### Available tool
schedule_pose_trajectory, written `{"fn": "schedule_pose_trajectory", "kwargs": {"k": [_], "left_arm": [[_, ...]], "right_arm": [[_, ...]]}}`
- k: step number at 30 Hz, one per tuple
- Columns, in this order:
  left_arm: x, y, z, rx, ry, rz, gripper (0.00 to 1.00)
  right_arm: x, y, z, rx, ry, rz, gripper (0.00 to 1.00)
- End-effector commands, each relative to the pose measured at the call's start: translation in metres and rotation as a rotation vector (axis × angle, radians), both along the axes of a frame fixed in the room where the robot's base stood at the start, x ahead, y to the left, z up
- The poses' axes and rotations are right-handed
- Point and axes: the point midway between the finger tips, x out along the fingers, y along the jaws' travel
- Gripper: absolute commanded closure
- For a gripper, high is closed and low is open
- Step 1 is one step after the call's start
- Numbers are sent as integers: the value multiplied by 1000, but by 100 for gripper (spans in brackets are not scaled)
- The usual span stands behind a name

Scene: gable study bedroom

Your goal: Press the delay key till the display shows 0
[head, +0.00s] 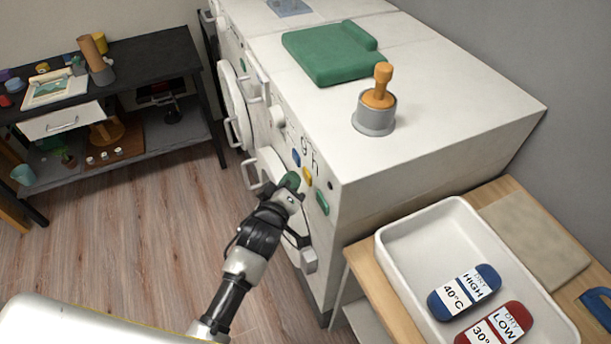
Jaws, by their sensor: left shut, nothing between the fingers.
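The white machine (430,128) fills the middle, its front seen at a steep slant. Its display (310,152) appears to read "9 h". Near it on the front are a blue key (296,157), a yellow key (307,174) and a green key (322,203). I cannot read which key is the delay key. My left gripper (291,188) is shut and empty, close to the front at a round green part (290,181). I cannot tell whether the fingertips touch it. My right gripper is not in view.
A green folded cloth (335,55) and a grey pot (374,118) with a wooden-handled tool stand on top. At right, a white tray (386,246) holds blue and red labelled tags. A dark shelf unit (150,58) stands left. Handles stick out from the machine fronts.

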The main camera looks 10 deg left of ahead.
Motion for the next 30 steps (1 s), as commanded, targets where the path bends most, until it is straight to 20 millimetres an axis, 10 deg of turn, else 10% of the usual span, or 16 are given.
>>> {"fn": "schedule_pose_trajectory", "kwargs": {"k": [30], "left_arm": [[6,-8,0,-1,0,0,100]], "right_arm": [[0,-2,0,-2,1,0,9]]}}
